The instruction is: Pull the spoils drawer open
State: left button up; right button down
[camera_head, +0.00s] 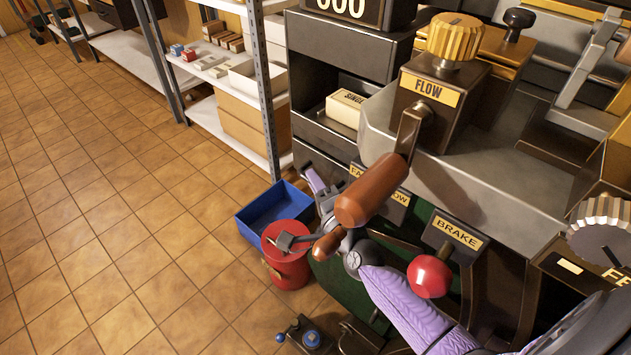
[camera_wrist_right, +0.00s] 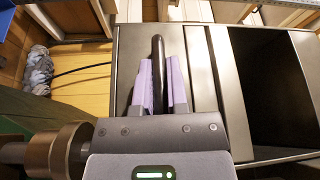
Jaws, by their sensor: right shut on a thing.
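The spoils drawer appears to be the dark grey front (camera_wrist_right: 200,75) in the right wrist view, though I see no label on it. A black bar handle (camera_wrist_right: 158,50) stands out from it. My right gripper (camera_wrist_right: 160,85) has its purple fingers on both sides of this bar, shut on it. In the head view my right gripper (camera_head: 316,184) is low at the front of the machine, below the open compartment (camera_head: 318,90). A brown crank handle (camera_head: 372,192) partly hides the gripper there. I cannot tell how far the drawer is out. My left gripper is not in view.
A blue bin (camera_head: 262,222) and a red bucket (camera_head: 286,268) stand on the floor left of my right gripper. A red knob (camera_head: 429,277) under the BRAKE label (camera_head: 458,235) is close to my right arm. Tiled floor (camera_head: 120,220) to the left is clear.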

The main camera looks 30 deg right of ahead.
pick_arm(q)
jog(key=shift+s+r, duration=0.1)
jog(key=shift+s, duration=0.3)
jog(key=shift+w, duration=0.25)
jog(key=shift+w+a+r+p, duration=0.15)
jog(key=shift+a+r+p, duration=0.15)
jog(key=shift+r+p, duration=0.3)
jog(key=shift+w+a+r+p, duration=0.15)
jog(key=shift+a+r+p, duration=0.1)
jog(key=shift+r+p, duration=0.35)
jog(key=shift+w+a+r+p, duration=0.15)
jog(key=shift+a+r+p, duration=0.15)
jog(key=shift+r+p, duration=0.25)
pick_arm(e)
jog(key=s+a, duration=0.2)
jog(key=a, duration=0.5)
jog(key=s+a, duration=0.3)
jog(key=a, duration=0.4)
jog(key=shift+a, duration=0.2)
jog(key=c, duration=0.6)
grip_release()
jog(key=shift+c, duration=0.2)
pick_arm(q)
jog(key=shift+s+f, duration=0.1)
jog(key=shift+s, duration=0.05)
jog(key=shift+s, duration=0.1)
pick_arm(e)
jog(key=shift+s, duration=0.1)
